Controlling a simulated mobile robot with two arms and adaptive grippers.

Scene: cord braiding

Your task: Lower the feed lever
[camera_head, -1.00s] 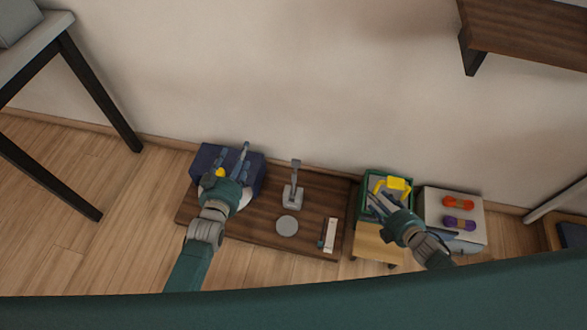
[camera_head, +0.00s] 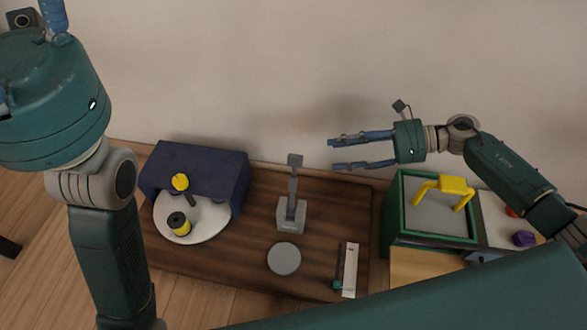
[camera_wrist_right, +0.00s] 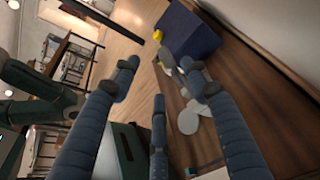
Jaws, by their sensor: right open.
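The feed lever (camera_head: 293,187) looks like a grey upright arm with a square top. It stands raised on a grey block base (camera_head: 292,216) on the brown board. My right gripper (camera_head: 333,153) is open and empty in the head view. Its fingers point left, to the right of the lever's top and apart from it in the picture. Its spread fingers also show in the right wrist view (camera_wrist_right: 160,88); the lever is hard to make out there. My left gripper (camera_head: 48,14) is at the top left of the head view, its fingers mostly cut off.
A green-rimmed box (camera_head: 398,205) with a yellow handle (camera_head: 444,185) stands right.

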